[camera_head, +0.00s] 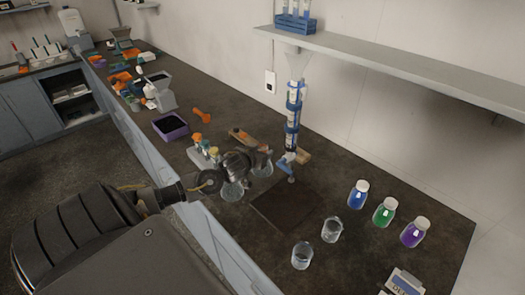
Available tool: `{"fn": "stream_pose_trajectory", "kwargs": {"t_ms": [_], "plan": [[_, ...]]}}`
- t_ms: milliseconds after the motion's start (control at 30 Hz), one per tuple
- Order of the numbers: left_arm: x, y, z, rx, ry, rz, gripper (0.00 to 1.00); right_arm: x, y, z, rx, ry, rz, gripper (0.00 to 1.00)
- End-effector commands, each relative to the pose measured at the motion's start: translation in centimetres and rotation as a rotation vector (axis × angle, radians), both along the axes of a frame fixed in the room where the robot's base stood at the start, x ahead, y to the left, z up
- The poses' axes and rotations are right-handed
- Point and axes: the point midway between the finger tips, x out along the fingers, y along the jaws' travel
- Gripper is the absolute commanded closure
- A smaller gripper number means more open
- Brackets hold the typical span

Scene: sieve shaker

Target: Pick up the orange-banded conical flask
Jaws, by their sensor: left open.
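Two clear glass vessels that look like conical flasks stand by my left gripper (243,166). The nearer flask (232,191) is just below and in front of it, and its upper part is hidden behind the gripper. The farther flask (263,168) is just to the right of the gripper, partly covered. The orange band is too small or hidden to make out on either one. My left gripper is open and close over the flasks; whether it touches one cannot be told. My right gripper is not in view.
Orange-topped bottles (203,150) stand left of the gripper. A blue-clamped column stand (291,125) rises behind. Two glass beakers (302,256) and blue, green and purple jars (384,212) stand to the right. A purple bin (170,127) is farther left. A wall shelf (400,72) overhangs the bench.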

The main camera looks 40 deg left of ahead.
Motion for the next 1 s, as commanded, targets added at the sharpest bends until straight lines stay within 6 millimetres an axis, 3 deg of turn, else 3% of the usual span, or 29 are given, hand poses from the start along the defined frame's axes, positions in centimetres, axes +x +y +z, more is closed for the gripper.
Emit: {"fn": "stream_pose_trajectory", "kwargs": {"t_ms": [433, 767, 1000], "plan": [[4.1, 1.5, -1.5, 0.000, 0.000, 0.000, 0.40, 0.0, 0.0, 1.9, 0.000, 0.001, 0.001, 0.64], [4.5, 1.7, -1.9, 0.000, 0.001, -0.001, 0.40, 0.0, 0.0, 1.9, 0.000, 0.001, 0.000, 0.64], [4.5, 1.7, -1.9, 0.000, 0.001, -0.001, 0.72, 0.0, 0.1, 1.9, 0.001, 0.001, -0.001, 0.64]]}}
